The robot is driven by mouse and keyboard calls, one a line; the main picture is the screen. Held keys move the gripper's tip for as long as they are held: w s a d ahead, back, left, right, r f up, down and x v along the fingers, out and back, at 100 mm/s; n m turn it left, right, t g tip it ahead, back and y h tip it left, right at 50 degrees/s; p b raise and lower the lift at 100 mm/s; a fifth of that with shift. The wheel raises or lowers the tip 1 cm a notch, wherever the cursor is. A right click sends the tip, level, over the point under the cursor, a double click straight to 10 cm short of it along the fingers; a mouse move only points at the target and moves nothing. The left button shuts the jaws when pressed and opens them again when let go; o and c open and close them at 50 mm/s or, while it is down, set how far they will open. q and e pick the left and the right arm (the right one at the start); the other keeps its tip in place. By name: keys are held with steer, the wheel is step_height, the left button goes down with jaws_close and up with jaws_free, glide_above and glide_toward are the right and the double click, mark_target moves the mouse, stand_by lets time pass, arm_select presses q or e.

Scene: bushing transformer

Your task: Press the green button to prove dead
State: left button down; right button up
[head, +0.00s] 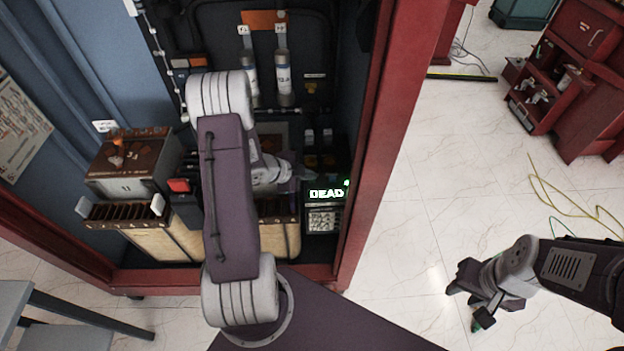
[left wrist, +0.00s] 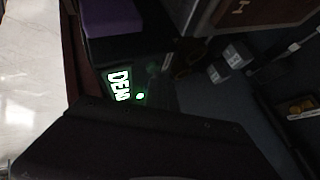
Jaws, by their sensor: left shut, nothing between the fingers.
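A dark unit with a lit display (head: 326,194) reading "DEAD" stands at the lower right inside the red-framed cabinet. A small glowing green spot (head: 347,183), which looks like the green button, is at the display's upper right. In the left wrist view the display (left wrist: 118,85) appears turned sideways, with the green spot (left wrist: 140,96) beside it. My left gripper (head: 308,173) is shut and empty, just above and left of the display; whether it touches the unit cannot be told.
The cabinet's red right post (head: 385,130) stands close to the display. A brown box (head: 128,165) and a slotted rack (head: 122,212) are at the left inside. Two bottles (head: 284,80) hang at the back. White floor to the right is mostly clear before a red tool cabinet (head: 585,75).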

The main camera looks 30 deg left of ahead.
stand_by(0.4)
arm_select(q)
steer(key=shift+r+p, duration=0.85)
steer(key=shift+p, duration=0.05)
step_height(320, 180, up, 5)
steer(key=p, duration=0.4)
steer(key=shift+p, duration=0.35)
